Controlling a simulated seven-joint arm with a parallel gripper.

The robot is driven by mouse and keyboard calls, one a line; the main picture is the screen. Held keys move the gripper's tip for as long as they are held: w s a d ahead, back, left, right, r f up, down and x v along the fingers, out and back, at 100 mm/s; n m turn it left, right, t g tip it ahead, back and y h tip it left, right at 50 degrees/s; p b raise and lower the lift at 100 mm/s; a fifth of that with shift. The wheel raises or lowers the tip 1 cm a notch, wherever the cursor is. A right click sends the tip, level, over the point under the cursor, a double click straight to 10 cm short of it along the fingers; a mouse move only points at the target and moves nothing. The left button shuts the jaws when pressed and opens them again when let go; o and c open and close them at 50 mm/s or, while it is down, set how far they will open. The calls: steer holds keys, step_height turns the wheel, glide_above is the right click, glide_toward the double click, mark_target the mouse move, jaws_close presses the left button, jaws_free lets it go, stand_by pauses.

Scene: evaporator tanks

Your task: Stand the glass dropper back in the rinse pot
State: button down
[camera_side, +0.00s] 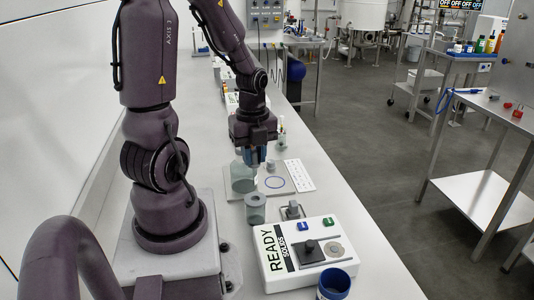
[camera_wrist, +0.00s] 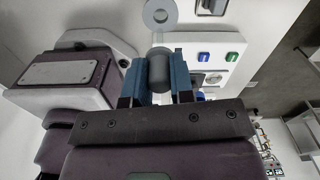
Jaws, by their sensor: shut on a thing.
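My gripper (camera_side: 255,156) hangs over the bench in the side view, its blue fingers shut on a grey rounded piece, which I take to be the bulb of the dropper. The wrist view shows this dropper (camera_wrist: 160,68) between the fingers, with a narrow part extending beyond it. The dropper's glass tip is not clear in the side view. A grey-green cylinder with a hole in its top, likely the rinse pot (camera_side: 255,208), stands nearer the side camera than my gripper. The wrist view shows a grey ring with a dark centre, likely this pot's top (camera_wrist: 160,12), apart from the dropper.
The white READY SOLIDS instrument (camera_side: 306,252), a small grey block (camera_side: 292,209) and a blue-rimmed cup (camera_side: 334,282) stand nearer the side camera.

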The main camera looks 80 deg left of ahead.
stand_by(0.3)
steer(key=shift+f, duration=4.8)
steer(key=c, duration=0.9)
jaws_free()
step_height(320, 180, up, 13)
